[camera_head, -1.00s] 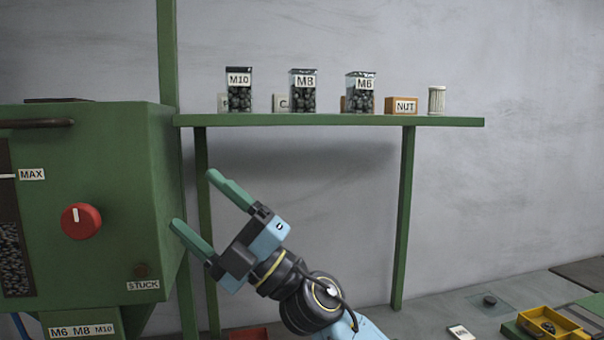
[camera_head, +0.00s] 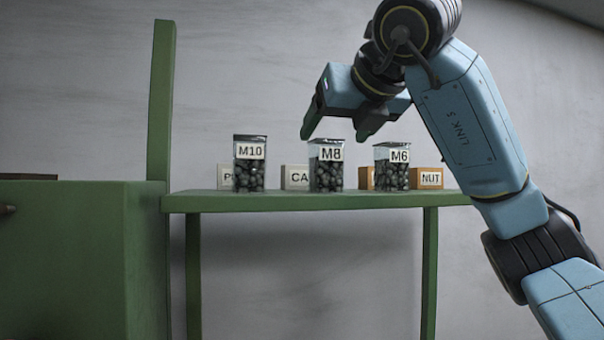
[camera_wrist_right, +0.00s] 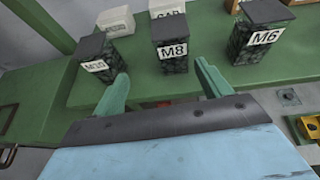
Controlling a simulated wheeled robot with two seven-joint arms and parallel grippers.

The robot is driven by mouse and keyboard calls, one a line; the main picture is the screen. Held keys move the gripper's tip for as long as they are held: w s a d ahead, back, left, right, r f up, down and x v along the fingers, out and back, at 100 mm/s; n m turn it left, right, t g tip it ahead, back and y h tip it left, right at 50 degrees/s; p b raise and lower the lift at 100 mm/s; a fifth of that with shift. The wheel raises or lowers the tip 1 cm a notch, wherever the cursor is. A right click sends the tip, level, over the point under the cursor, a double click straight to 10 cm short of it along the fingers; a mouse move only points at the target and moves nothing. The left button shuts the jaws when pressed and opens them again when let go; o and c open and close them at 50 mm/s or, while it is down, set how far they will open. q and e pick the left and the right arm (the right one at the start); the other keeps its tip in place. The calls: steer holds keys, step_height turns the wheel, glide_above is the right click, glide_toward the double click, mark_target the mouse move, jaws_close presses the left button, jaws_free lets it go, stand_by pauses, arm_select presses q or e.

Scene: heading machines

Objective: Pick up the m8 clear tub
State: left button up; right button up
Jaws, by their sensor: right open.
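The M8 clear tub (camera_head: 326,168) stands upright on the green shelf (camera_head: 300,204), between the M10 tub (camera_head: 249,168) and the M6 tub (camera_head: 392,170). It is a clear box of dark round pieces with a white M8 label. My right gripper (camera_head: 335,134) is open and empty, its green fingers pointing down just above and around the M8 tub's position in the head view. In the right wrist view the M8 tub (camera_wrist_right: 172,52) lies ahead of the gap between the fingertips (camera_wrist_right: 162,84), apart from them. My left gripper is not in view.
Behind the tubs are small labelled boxes: one white box (camera_head: 295,177) partly reading CA and an orange NUT box (camera_head: 428,179). The M10 and M6 tubs stand close on either side. A green machine (camera_head: 70,260) with an upright post (camera_head: 161,100) is at the left.

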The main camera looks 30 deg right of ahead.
mark_target(331, 152)
steer(key=shift+m+h, duration=0.3)
steer(key=shift+m, duration=0.1)
steer(key=w+d+p, duration=0.1)
steer(key=w+d+f, duration=0.1)
steer(key=w, duration=0.1)
steer(key=shift+w+d+f+p, duration=0.1)
steer(key=shift+w+d+p, duration=0.1)
steer(key=shift+d+p, duration=0.15)
steer(key=shift+w+f, duration=0.25)
steer(key=shift+w, duration=0.35)
steer(key=shift+p+x, duration=0.6)
steer(key=shift+x, duration=0.35)
steer(key=p+x, duration=0.1)
steer(key=x, duration=0.2)
steer(key=shift+w+d+f+p, duration=0.15)
steer(key=shift+w+f+p, duration=0.05)
steer(key=shift+f+p, duration=0.15)
steer(key=shift+w+f, duration=0.1)
steer(key=shift+w, duration=0.1)
steer(key=shift+s, duration=0.1)
steer(key=shift+c, duration=0.5)
steer(key=c, duration=1.2)
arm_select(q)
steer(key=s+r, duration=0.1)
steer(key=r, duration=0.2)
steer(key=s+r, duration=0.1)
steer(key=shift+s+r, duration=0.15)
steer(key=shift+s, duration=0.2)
arm_select(e)
steer(key=shift+c, duration=0.3)
